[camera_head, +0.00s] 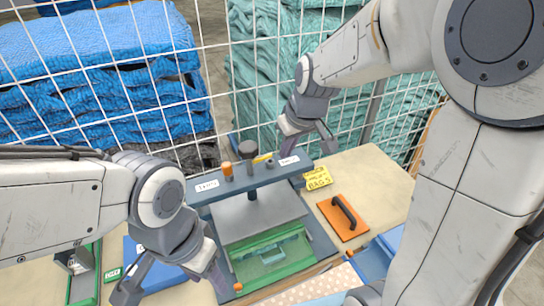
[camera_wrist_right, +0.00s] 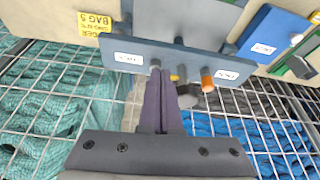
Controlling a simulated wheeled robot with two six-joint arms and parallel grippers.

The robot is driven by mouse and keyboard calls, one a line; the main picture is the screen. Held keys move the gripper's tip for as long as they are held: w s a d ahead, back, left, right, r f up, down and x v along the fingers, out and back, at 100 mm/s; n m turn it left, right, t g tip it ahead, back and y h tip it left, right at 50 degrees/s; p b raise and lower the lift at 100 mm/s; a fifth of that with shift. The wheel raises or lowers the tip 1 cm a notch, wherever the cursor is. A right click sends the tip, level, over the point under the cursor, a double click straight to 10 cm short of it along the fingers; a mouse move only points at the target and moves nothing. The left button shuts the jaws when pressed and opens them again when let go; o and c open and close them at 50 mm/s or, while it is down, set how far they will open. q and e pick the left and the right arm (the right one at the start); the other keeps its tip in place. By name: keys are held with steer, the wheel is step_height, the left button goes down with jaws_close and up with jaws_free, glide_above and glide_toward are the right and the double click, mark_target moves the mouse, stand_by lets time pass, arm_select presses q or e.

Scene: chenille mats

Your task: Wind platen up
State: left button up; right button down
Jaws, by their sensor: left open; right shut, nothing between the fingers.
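The press stands on the table with a blue-grey crossbeam (camera_head: 210,191) across it. A dark capped screw (camera_head: 248,152) rises from the beam beside an orange-topped peg (camera_head: 227,170). The grey platen (camera_head: 245,217) hangs below, over a green tray (camera_head: 270,258); any gap between them is hard to judge. My left gripper (camera_head: 172,288) is open and empty at the press's front left. My right gripper (camera_head: 288,150) is shut and empty behind the beam's right part. In the right wrist view its closed fingers (camera_wrist_right: 160,80) point at the beam (camera_wrist_right: 190,62), near the pegs.
An orange board with a black handle (camera_head: 343,217) and a yellow bag label (camera_head: 318,178) lie right of the press. A blue board (camera_head: 150,268) lies left. A white wire fence (camera_head: 215,90) stands close behind, with blue mats (camera_head: 100,50) and teal mats (camera_head: 265,60) beyond.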

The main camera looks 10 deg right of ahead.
mark_target(248, 150)
steer(key=w+f+p, duration=0.1)
steer(key=f, duration=0.1)
steer(key=w+a+f+p, duration=0.1)
steer(key=w+f, duration=0.1)
steer(key=f, duration=0.1)
steer(key=w+f+p, duration=0.1)
steer(key=w+f, duration=0.1)
steer(key=shift+w+a+f, duration=0.2)
steer(key=shift+a+f, duration=0.1)
steer(key=shift+w+a+f, duration=0.15)
steer(key=shift+w+a, duration=0.05)
steer(key=shift+w, duration=0.45)
